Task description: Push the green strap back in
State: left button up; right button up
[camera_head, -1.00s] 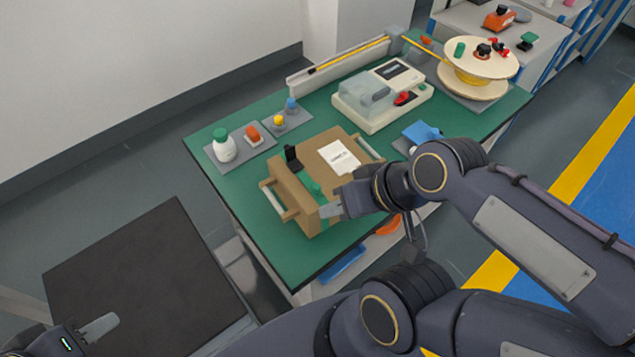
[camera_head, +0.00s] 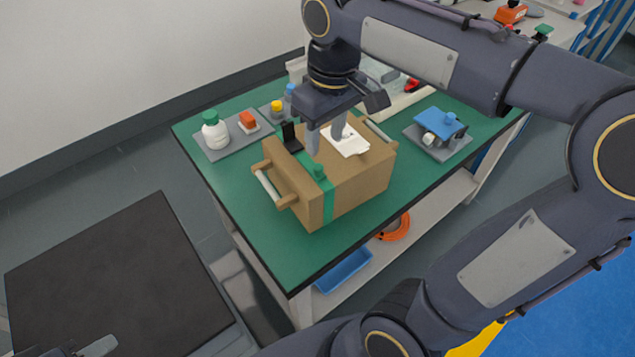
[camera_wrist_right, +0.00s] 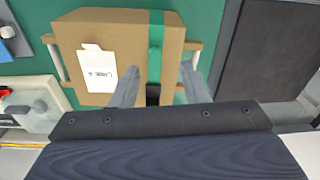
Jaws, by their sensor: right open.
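A brown cardboard box (camera_head: 361,188) with side handles sits on the green table. The green strap (camera_head: 328,206) runs across its top and down its near side, close to the left end. My right gripper (camera_head: 326,143) points down over the box top, open and empty. In the right wrist view, the strap (camera_wrist_right: 156,40) runs between its two fingers (camera_wrist_right: 159,88); contact cannot be told. My left gripper (camera_head: 95,347) shows only partly at the bottom left corner.
A white label (camera_head: 349,144) lies on the box top. A grey tray (camera_head: 216,150) with a green-capped bottle (camera_head: 214,130) is behind left. A blue-topped item (camera_head: 440,122) stands right. A blue bin (camera_head: 343,271) is on the lower shelf. The table's front left is bare.

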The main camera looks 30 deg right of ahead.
aim_at(318, 166)
jog(key=shift+w+a+f+h+b, duration=0.1)
jog(key=shift+w+f+h+b, duration=0.1)
jog(key=shift+w+f+b, duration=0.3)
jog(key=shift+w+a+f+h+b, duration=0.1)
jog(key=shift+w+f+h, duration=0.15)
jog(key=shift+w, duration=0.4)
jog(key=shift+w+f+g, duration=0.1)
jog(key=shift+f+g, duration=0.05)
jog(key=shift+g, duration=0.15)
jog(key=f+b, duration=0.1)
jog(key=f, duration=0.6)
jog(key=shift+d+f, duration=0.1)
jog(key=shift+d, duration=0.1)
pick_arm(q)
notch_tip(318, 166, down, 4)
jog(key=shift+r, duration=0.1)
pick_arm(e)
grip_shut()
